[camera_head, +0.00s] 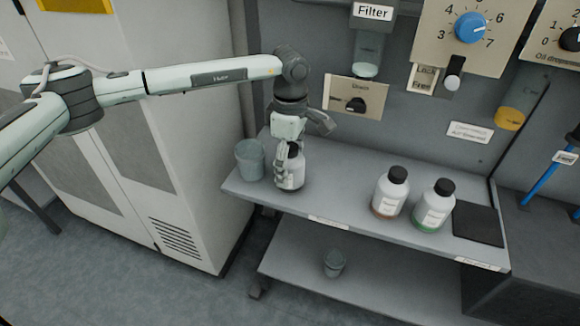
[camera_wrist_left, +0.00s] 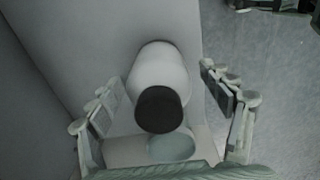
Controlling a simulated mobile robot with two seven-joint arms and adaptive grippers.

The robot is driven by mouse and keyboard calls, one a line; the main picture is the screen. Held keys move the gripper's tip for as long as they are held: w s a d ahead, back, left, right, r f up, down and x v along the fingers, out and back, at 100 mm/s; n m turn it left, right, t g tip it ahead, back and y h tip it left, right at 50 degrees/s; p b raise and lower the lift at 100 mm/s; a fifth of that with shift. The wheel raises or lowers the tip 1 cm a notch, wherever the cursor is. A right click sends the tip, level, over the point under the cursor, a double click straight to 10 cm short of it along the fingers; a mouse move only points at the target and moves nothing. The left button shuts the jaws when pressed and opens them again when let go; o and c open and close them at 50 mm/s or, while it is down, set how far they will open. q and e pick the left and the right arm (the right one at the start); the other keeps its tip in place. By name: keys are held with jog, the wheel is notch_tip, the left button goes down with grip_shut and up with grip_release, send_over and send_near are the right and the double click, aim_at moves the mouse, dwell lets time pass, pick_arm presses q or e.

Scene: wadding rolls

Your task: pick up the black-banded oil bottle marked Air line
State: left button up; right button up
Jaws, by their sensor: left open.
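A white bottle with a black cap (camera_head: 291,177) stands upright at the left part of the upper shelf. No band or marking on it can be read. My left gripper (camera_head: 287,160) is at this bottle, with fingers around its upper part. In the left wrist view the bottle (camera_wrist_left: 161,69) stands between the two spread fingers of my left gripper (camera_wrist_left: 160,92), with a gap on each side. Two similar bottles stand further right, one with a brown band (camera_head: 389,193) and one with a green band (camera_head: 433,207). My right gripper is not in view.
A translucent cup (camera_head: 250,160) stands just left of the bottle. The grey shelf (camera_head: 340,207) is clear between the bottle and the brown-banded one. A dark pad (camera_head: 478,225) lies at the right. A panel with a drain valve (camera_head: 355,103) is behind. Another cup (camera_head: 333,263) stands below.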

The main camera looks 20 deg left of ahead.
pick_arm(q)
jog(key=shift+f, duration=1.1)
jog(key=shift+w, duration=0.1)
jog(key=c, duration=1.5)
